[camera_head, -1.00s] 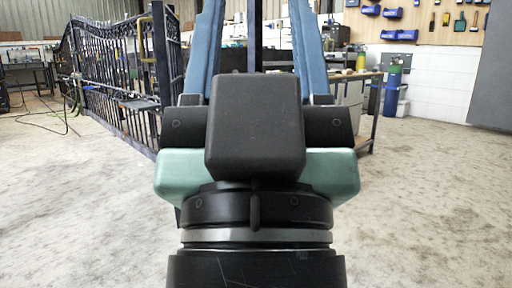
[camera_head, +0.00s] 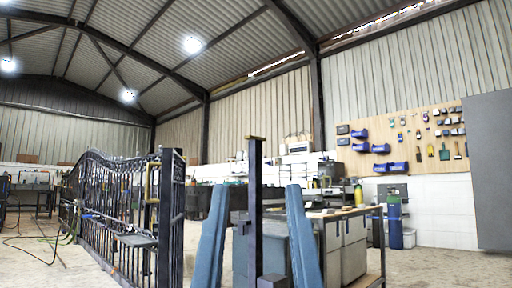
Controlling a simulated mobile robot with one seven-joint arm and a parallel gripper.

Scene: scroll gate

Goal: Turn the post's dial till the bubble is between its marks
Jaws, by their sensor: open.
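A dark upright post (camera_head: 255,175) with a flat yellowish cap stands in the middle of the head view. A small grey box (camera_head: 240,217) is on its left side, and a dark block (camera_head: 270,281) shows low at its front. I cannot make out a dial, a bubble or marks. My gripper (camera_head: 255,188) shows as two blue fingers pointing up, spread apart with nothing held between them. The post shows in the gap, beyond the fingers. The gripper's body is below the picture, and the post's foot is hidden.
A dark scrolled metal gate (camera_head: 110,210) with a yellow handle (camera_head: 152,182) stands at left. A workbench (camera_head: 345,212) with grey bins and a blue gas cylinder (camera_head: 394,222) are at right. A tool board (camera_head: 410,140) hangs behind.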

